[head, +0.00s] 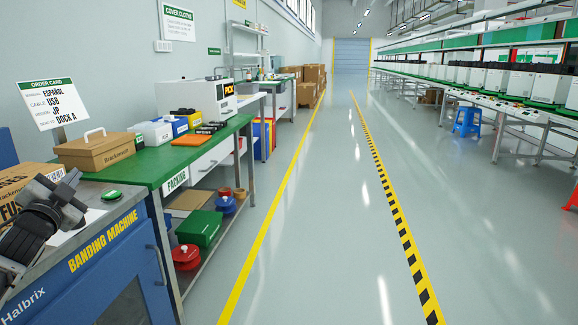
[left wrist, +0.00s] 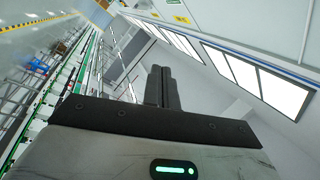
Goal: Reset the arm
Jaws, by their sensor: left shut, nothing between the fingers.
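My left gripper (head: 72,194) shows at the lower left of the head view, over the top of the blue banding machine (head: 95,270). In the left wrist view my left gripper (left wrist: 162,88) has its two fingers closed together with nothing between them. Behind the fingers that view shows windows, a wall and the ceiling, tilted. My right gripper is in neither view.
A green packing bench (head: 160,177) holds a brown carton with a handle (head: 97,149) and a white machine (head: 197,98). An order card (head: 50,103) stands behind the banding machine. The grey floor (head: 340,220) to the right is clear.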

